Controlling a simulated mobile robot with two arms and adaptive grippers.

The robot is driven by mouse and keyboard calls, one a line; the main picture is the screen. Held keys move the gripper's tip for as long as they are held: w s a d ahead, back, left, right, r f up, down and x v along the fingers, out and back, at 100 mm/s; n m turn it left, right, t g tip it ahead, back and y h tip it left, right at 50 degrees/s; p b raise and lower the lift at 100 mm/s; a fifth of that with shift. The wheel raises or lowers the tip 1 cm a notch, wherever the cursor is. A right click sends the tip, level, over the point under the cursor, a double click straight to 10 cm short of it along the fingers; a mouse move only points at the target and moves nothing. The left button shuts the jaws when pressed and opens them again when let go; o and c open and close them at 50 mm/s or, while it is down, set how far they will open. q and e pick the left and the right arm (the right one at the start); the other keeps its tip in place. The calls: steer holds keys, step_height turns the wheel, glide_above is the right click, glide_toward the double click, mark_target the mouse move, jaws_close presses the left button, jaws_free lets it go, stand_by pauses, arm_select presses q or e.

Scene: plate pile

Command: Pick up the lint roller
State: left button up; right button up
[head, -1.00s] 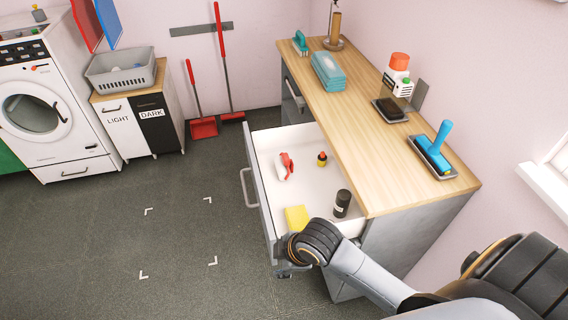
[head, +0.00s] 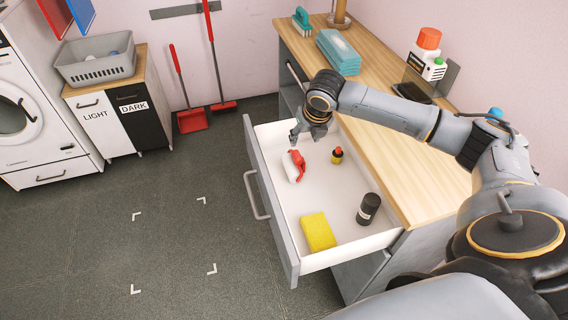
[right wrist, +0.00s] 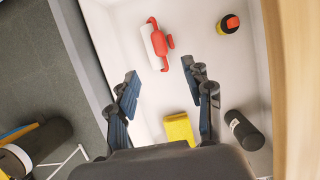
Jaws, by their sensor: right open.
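The lint roller (head: 292,167), white with a red handle, lies in the open drawer (head: 290,206) near its far end. It also shows in the right wrist view (right wrist: 156,44), at the top, just beyond and between my fingertips. My right gripper (head: 304,138) is open and empty. It points down over the far part of the drawer, close to the lint roller and apart from it. My left gripper is not in view.
The drawer also holds a small red-and-black bottle (head: 337,155), a black cylinder (head: 368,209) and a yellow sponge (head: 319,232). The wooden counter (head: 400,170) edges the drawer on the right. Floor to the left is clear.

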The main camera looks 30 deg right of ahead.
glide_above(297, 154)
steer(key=s, duration=0.2)
steer(key=f, duration=0.6)
steer(key=shift+s+f, duration=0.2)
steer(key=shift+f, duration=0.05)
steer(key=x, duration=0.2)
steer(key=shift+w+a+f, duration=0.15)
steer(key=shift+w+f, duration=0.1)
steer(key=shift+f, duration=0.1)
steer(key=x, duration=0.2)
steer(key=shift+w+f, duration=0.2)
steer(key=shift+f, duration=0.1)
steer(key=shift+w+f, duration=0.15)
steer(key=shift+f, duration=0.3)
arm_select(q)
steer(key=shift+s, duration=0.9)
arm_select(e)
jaws_close()
